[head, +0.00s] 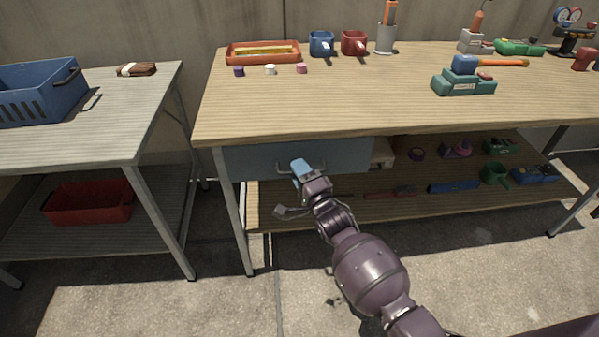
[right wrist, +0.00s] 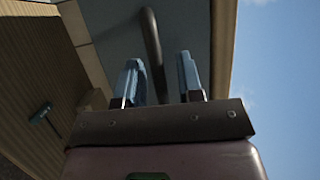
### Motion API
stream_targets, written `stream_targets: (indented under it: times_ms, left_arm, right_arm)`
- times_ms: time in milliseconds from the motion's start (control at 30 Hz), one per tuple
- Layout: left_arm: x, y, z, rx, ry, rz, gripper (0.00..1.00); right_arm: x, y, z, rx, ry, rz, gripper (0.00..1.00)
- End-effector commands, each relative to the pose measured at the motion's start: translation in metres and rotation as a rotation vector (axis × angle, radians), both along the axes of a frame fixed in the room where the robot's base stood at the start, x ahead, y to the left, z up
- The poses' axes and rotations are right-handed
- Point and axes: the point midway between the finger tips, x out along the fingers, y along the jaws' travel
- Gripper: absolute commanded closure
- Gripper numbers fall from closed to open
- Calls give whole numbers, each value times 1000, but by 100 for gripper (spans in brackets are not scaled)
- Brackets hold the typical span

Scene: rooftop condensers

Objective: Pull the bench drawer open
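The bench drawer (head: 345,154) has a blue-grey front under the left part of the wooden bench top, and it looks shut. My right gripper (head: 301,168) is in front of the drawer, at its handle (head: 284,168), and partly hides it. In the right wrist view the two light blue fingers of the gripper (right wrist: 160,80) are apart. The dark bar of the handle (right wrist: 152,45) runs between them, with a gap visible on each side. The drawer front also shows behind them (right wrist: 190,25). My left gripper is not in view.
The bench top (head: 350,100) holds an orange tray (head: 263,59), mugs and tools. Its lower shelf (head: 345,206) carries several tools below the drawer. A grey side table (head: 110,110) with a blue crate (head: 40,92) stands left. The floor in front is clear.

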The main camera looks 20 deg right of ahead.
Motion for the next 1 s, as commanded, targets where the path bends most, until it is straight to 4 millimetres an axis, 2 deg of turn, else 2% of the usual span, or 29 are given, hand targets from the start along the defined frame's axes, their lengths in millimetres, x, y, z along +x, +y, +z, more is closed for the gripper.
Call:
stream_targets:
  times_ms: [33, 200, 500, 667, 867, 1000]
  left_arm:
    - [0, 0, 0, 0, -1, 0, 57]
    - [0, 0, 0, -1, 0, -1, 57]
    - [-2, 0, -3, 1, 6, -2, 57]
    - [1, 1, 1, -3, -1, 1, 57]
    - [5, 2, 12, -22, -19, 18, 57]
    - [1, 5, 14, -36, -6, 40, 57]
  right_arm:
    - [0, 0, 0, 0, 0, 0, 74]
    - [0, 0, 0, 0, 0, 0, 100]
    - [-1, 0, 0, 0, 0, 0, 100]
    - [-9, 2, 2, 0, -2, 0, 100]
    - [-38, 11, 7, 1, -4, -1, 100]
    - [-68, 19, 8, 2, -6, -1, 100]
